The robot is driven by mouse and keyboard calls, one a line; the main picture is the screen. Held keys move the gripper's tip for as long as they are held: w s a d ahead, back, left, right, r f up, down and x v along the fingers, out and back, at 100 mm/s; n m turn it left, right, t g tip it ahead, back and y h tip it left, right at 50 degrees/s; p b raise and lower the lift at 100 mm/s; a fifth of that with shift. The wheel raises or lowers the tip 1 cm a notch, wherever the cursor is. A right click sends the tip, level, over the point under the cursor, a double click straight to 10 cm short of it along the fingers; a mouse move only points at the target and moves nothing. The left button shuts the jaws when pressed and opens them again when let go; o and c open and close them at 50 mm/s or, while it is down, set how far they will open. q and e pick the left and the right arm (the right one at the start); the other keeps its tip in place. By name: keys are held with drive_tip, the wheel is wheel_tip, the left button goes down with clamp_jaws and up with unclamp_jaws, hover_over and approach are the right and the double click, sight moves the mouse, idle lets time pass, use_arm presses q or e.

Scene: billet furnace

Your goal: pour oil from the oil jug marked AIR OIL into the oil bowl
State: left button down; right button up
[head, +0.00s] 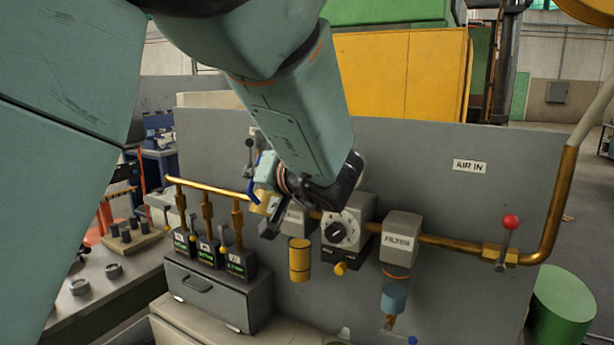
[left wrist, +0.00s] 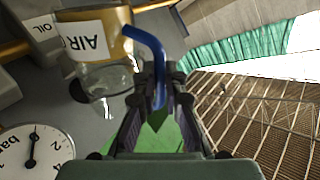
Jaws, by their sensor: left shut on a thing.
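My left gripper (head: 270,215) hangs in front of the panel, left of the pressure knob. In the left wrist view, its fingers (left wrist: 158,105) are shut on the bent blue handle of the oil jug (left wrist: 95,70). The jug has a clear body, a golden oil band and a white AIR label. In the head view the jug (head: 262,204) is partly hidden by my gripper and looks roughly upright. The oil bowl appears to be the yellow cylinder (head: 300,262) under a grey unit, below and right of the jug. My right gripper is not visible.
A brass pipe (head: 440,243) runs along the panel (head: 420,170). The FILTER unit (head: 400,232) and a red-knobbed valve (head: 508,235) stand right. Several small labelled valves (head: 206,250) sit on a grey box at left. A pressure gauge (left wrist: 35,150) shows in the left wrist view.

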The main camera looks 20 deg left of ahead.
use_arm(q)
drive_tip(key=f+b, duration=0.1)
drive_tip(key=b, duration=0.2)
drive_tip(key=shift+f+n+t, duration=0.3)
drive_tip(key=shift+f+n, duration=0.1)
drive_tip(key=shift+f+n+y+b, duration=0.3)
drive_tip(key=shift+f+n+b, duration=0.1)
drive_tip(key=shift+b, duration=1)
drive_tip(key=shift+s, duration=0.1)
